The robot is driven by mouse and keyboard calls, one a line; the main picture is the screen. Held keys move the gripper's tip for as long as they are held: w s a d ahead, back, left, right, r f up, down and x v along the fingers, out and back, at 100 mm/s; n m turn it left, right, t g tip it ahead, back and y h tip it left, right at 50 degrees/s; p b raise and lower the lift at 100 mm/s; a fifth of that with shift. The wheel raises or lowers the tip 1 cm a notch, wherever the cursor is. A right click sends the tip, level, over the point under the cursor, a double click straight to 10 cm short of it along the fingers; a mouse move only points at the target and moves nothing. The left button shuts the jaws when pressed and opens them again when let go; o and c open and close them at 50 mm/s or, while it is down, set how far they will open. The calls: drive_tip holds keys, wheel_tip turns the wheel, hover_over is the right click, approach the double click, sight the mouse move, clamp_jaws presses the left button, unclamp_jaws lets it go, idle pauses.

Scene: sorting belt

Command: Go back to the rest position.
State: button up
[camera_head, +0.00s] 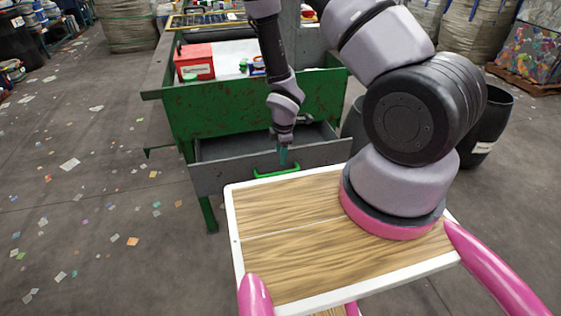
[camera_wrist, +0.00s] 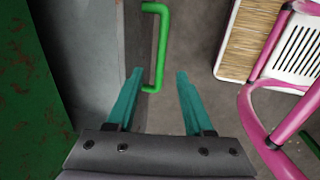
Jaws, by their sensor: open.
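My gripper (camera_head: 283,157) hangs pointing down at the front of the pulled-out grey drawer (camera_head: 215,178), just above its green handle (camera_head: 277,172). In the wrist view the two teal fingers of my gripper (camera_wrist: 160,92) stand apart with nothing held between them. The green handle (camera_wrist: 163,45) lies ahead of and between the fingers there, close to the left one. I cannot tell from these views whether a finger touches the handle.
The drawer is part of a green sorting bench (camera_head: 220,110) bearing a red box (camera_head: 194,62) and small items. My wooden-topped base is close in front. Black barrels (camera_head: 490,125) stand at right. Floor at left is open, with scattered paper scraps (camera_head: 70,164).

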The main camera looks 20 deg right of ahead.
drive_tip(key=shift+s+r, duration=0.15)
drive_tip(key=shift+r, duration=0.4)
drive_tip(key=w+d+r+m+t, duration=0.15)
drive_tip(key=r+m, duration=0.45)
drive_tip(key=r, duration=0.8)
drive_tip(key=w+d+r+m+t, duration=0.1)
drive_tip(key=w+d+r+m, duration=0.3)
drive_tip(key=r, duration=1.1)
drive_tip(key=s+r+m+t+y, duration=0.2)
drive_tip(key=s+r+m, duration=1)
drive_tip(key=s+r, duration=0.9)
drive_tip(key=shift+r, duration=0.8)
